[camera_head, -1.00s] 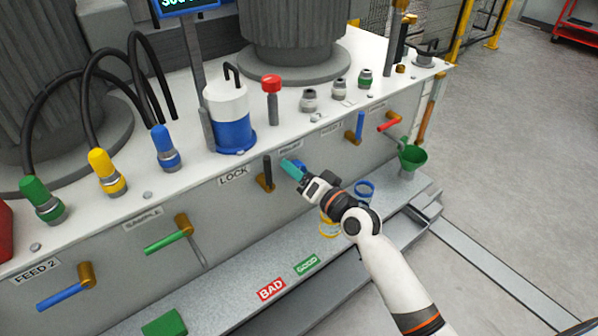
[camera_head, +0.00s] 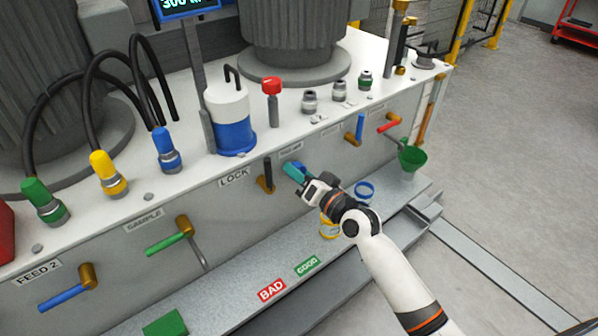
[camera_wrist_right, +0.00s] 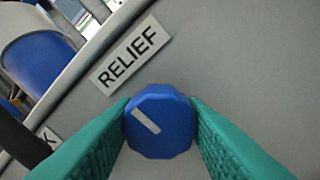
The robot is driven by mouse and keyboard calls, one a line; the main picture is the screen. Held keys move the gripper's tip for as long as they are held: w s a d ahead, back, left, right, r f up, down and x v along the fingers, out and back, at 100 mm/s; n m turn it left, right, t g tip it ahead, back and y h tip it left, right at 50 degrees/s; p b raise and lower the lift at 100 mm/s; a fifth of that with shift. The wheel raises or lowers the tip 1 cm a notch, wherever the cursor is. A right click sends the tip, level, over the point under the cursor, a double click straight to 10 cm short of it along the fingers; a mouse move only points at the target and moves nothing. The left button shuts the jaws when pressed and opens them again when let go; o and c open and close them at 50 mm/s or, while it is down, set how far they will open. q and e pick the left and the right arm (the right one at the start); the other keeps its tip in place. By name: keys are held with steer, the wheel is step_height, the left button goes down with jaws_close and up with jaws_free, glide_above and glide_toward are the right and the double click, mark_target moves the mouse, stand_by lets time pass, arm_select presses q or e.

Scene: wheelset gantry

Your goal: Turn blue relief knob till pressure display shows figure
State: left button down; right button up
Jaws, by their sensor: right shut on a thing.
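The blue relief knob (camera_wrist_right: 160,122) is on the grey front panel under the RELIEF label (camera_wrist_right: 130,55), in the right wrist view. Its white pointer mark slants toward the upper left. The green fingers of my right gripper (camera_wrist_right: 161,125) are shut on the knob, one on each side. In the head view the right gripper (camera_head: 296,172) is at the panel, and it hides most of the knob. The pressure display (camera_head: 185,6) is at the top edge and reads about 300; it is partly cut off. My left gripper is not in view.
The dark-handled LOCK lever (camera_head: 267,175) is just left of my right gripper. A blue-and-white canister (camera_head: 232,120) and a red-capped post (camera_head: 272,100) stand on the ledge above. BAD (camera_head: 271,289) and GOOD (camera_head: 307,265) labels are on the lower shelf.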

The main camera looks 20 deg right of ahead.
steer(key=o, duration=1)
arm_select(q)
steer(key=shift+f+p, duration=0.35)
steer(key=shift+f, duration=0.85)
arm_select(e)
steer(key=shift+v, duration=6.05)
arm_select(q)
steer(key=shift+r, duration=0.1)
